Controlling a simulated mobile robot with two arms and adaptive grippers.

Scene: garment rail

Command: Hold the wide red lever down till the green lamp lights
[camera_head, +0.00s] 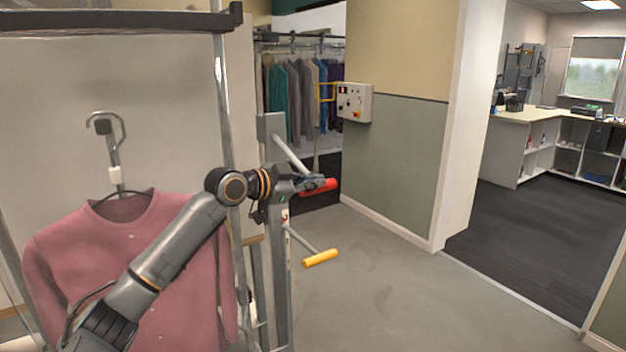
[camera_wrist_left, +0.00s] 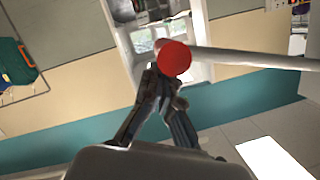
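The wide red lever (camera_head: 319,187) sticks out to the right from an upright grey post (camera_head: 277,230). My left gripper (camera_head: 313,182) is at this red grip and partly covers it. In the left wrist view the rounded red end (camera_wrist_left: 176,58) shows right at the fingertips (camera_wrist_left: 166,80). The fingers come together at their tips and look shut; whether they touch the lever is hard to tell. A white control box (camera_head: 354,102) on the wall carries small red and orange parts; I see no lit green lamp. My right gripper is out of view.
A yellow-gripped lever (camera_head: 321,258) sticks out lower on the same post. A pink cardigan (camera_head: 130,250) hangs on a hanger at left, behind my left arm. More garments (camera_head: 295,95) hang on a rail behind. The floor at right is clear.

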